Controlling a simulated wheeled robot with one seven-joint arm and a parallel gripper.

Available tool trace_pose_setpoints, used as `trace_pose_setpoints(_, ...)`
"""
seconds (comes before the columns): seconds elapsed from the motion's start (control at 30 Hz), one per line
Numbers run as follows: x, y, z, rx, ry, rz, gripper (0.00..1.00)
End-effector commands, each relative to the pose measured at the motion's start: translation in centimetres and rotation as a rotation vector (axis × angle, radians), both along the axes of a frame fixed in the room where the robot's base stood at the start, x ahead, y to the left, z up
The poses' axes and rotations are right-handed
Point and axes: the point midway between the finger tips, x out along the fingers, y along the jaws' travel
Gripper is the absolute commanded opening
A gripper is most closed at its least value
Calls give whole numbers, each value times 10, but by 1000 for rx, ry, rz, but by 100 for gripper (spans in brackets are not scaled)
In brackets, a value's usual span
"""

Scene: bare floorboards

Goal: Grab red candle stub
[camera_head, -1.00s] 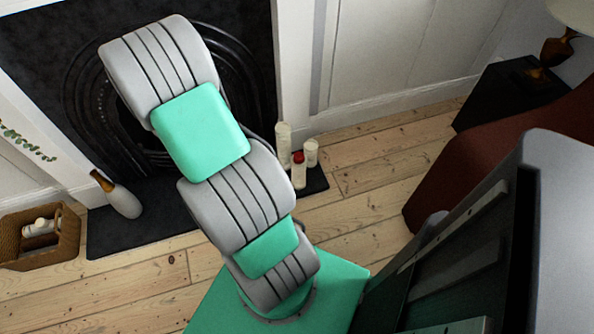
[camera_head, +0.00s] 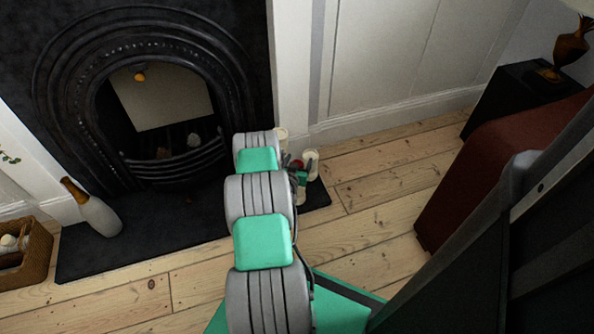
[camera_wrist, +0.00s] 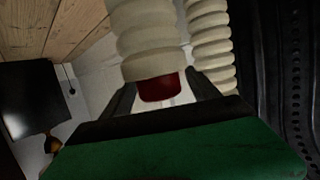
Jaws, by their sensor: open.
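The red candle stub (camera_wrist: 160,87) is a short dark red piece at the end of a ribbed white holder (camera_wrist: 140,35). The wrist view is upside down, so the stub sits on top of the holder. My gripper (camera_wrist: 163,95) is open, with one dark finger on each side of the stub and gaps showing at both sides. In the head view a bit of the red stub (camera_head: 297,163) shows by my gripper (camera_head: 298,166), and my arm hides much of the area.
A second ribbed white holder (camera_wrist: 209,40) stands close beside the first. In the head view, a white candle (camera_head: 312,163) stands just right of my gripper, all on the dark hearth (camera_head: 140,250). A bottle-shaped vase (camera_head: 97,215) and basket (camera_head: 30,255) are at left.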

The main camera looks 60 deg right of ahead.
Motion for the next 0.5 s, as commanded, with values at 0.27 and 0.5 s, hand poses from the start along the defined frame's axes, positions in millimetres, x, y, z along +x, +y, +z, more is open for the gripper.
trace_pose_setpoints(0.27,2,-7,-2,1,1,1,70)
trace_pose_setpoints(0.5,2,-7,-2,1,1,1,50)
